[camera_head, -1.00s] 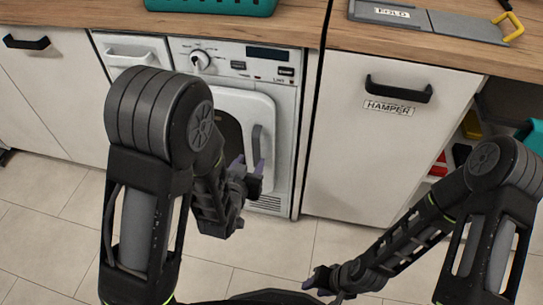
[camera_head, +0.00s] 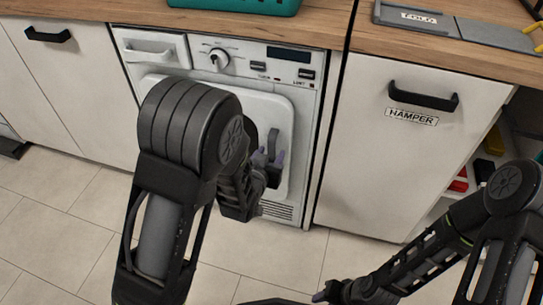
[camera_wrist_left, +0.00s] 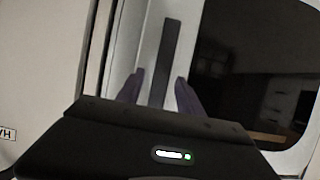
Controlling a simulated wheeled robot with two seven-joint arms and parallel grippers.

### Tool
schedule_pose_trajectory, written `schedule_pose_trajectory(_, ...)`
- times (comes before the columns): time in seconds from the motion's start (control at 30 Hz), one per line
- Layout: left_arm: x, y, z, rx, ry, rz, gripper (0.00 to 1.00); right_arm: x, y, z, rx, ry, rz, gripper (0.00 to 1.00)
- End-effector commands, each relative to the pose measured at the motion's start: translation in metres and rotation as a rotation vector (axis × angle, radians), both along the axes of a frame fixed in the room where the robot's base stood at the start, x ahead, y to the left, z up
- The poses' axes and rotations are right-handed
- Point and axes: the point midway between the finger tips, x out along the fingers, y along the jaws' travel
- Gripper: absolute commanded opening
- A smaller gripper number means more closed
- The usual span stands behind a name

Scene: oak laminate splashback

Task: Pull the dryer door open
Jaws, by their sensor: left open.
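The white dryer (camera_head: 309,100) stands under the wooden counter. Its door (camera_head: 262,103) looks shut, with a dark vertical handle (camera_head: 273,143) on its right side. My left gripper (camera_head: 268,158) is open at the lower part of the handle. In the left wrist view, its two purple fingers (camera_wrist_left: 158,90) stand on either side of the handle bar (camera_wrist_left: 164,50), with gaps visible. The dark door glass (camera_wrist_left: 245,55) lies to the right. My left arm hides much of the door in the head view. My right gripper (camera_head: 323,294) is low near the bottom edge, small and dark.
A hamper cabinet (camera_head: 370,150) with a black handle stands right of the dryer; white cabinets (camera_head: 70,90) are at left. On the counter (camera_head: 340,20) are a teal basket (camera_head: 235,5) and a grey folding board (camera_head: 415,18). The tiled floor (camera_head: 60,210) in front is clear.

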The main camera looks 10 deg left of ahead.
Motion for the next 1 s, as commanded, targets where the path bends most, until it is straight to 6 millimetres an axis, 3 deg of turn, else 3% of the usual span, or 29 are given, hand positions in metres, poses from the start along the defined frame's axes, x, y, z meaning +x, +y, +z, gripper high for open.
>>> schedule_pose_trajectory(0.13,0.0121,-0.0005,-0.0056,0.000,0.000,0.001,0.44,0.0009,-0.0009,-0.0035,-0.001,-0.002,-0.002,0.36)
schedule_pose_trajectory(0.43,0.0140,-0.0006,-0.0056,-0.001,0.000,0.001,0.44,0.0010,-0.0010,-0.0032,-0.001,-0.002,-0.003,0.36)
schedule_pose_trajectory(1.0,0.0138,-0.0007,-0.0056,-0.001,0.000,0.001,0.00,0.0007,-0.0007,-0.0032,-0.001,-0.001,-0.002,0.36)
